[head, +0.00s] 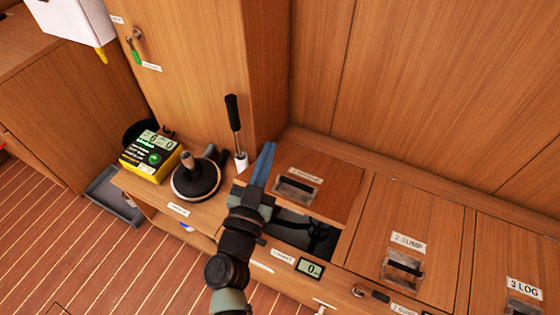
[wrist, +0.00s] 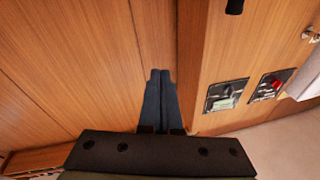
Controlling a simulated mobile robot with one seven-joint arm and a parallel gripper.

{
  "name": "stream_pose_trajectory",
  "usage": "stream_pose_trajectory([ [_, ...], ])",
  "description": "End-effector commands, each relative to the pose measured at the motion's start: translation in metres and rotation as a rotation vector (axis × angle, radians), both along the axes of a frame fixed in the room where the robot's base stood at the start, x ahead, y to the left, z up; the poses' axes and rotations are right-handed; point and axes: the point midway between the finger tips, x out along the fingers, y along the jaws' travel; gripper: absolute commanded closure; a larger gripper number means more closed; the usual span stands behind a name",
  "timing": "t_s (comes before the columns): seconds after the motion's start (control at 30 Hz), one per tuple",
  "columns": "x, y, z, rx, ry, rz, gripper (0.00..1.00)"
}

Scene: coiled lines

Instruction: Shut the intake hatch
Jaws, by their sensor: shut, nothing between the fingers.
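A wooden hatch lid (head: 335,184) with a recessed metal handle (head: 297,188) stands raised behind a dark opening (head: 312,232) in the wooden bench top. Its small label is too blurred to read. My gripper (head: 267,147) is shut and empty, its blue fingers pointing up at the lid's left side. Whether they touch the lid cannot be told. My arm hides the opening's left part. In the wrist view my gripper (wrist: 160,72) shows its fingers together before wood panelling; the hatch cannot be made out there.
Hatches labelled 2 SUMP (head: 408,243) and 3 LOG (head: 524,289) lie flat to the right. A black-handled lever (head: 235,125), a round winch-like fitting (head: 195,178) and a yellow-black box (head: 150,158) stand left of my gripper. A small display (head: 310,268) sits on the bench front.

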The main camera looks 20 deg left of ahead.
Motion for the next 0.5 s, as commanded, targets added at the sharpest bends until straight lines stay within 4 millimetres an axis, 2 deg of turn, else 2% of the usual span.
stream_pose_trajectory([
  [0.03,-0.018,-0.007,-0.035,-0.046,0.092,-0.035,1.0],
  [0.1,-0.037,-0.022,-0.079,-0.102,0.187,-0.09,1.0],
  [0.2,-0.059,-0.04,-0.118,-0.168,0.276,-0.142,1.0],
  [0.33,-0.068,-0.051,-0.139,-0.203,0.319,-0.171,1.0],
  [0.5,-0.049,-0.051,-0.145,-0.203,0.319,-0.174,1.0],
])
